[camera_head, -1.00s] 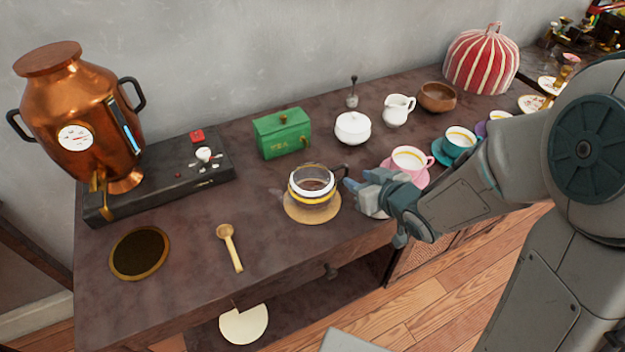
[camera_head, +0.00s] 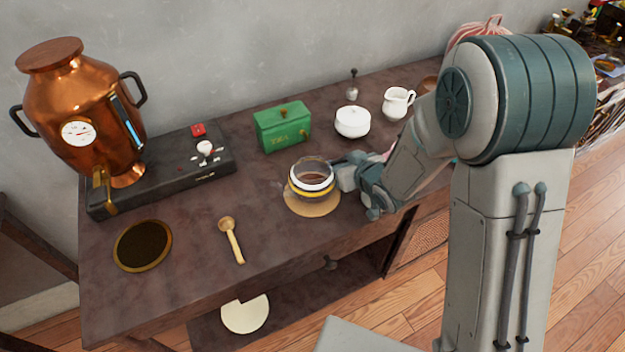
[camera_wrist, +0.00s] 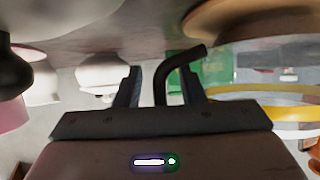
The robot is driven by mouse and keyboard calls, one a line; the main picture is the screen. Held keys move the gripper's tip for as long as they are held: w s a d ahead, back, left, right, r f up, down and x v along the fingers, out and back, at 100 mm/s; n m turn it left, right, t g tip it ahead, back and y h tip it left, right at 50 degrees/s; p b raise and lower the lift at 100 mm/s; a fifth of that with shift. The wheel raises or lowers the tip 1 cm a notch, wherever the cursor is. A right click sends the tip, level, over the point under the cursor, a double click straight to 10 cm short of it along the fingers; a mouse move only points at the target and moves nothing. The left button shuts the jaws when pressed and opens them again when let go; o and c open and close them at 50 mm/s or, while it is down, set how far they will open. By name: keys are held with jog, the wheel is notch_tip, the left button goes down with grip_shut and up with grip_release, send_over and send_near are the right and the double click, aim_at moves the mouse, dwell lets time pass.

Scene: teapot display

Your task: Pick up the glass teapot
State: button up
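I cannot tell whether a finger touches the handle. The handle is hidden by my gripper in the head view.
A green tin (camera_head: 283,130), a white sugar bowl (camera_head: 352,122) and a white jug (camera_head: 398,103) stand behind. A pink cup's edge (camera_wrist: 12,113) is close at left in the wrist view. A gold spoon (camera_head: 231,240) and copper urn (camera_head: 82,110) are left.

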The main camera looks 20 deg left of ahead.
grip_shut()
jog(key=shift+w+r, duration=0.1)
dwell(0.3)
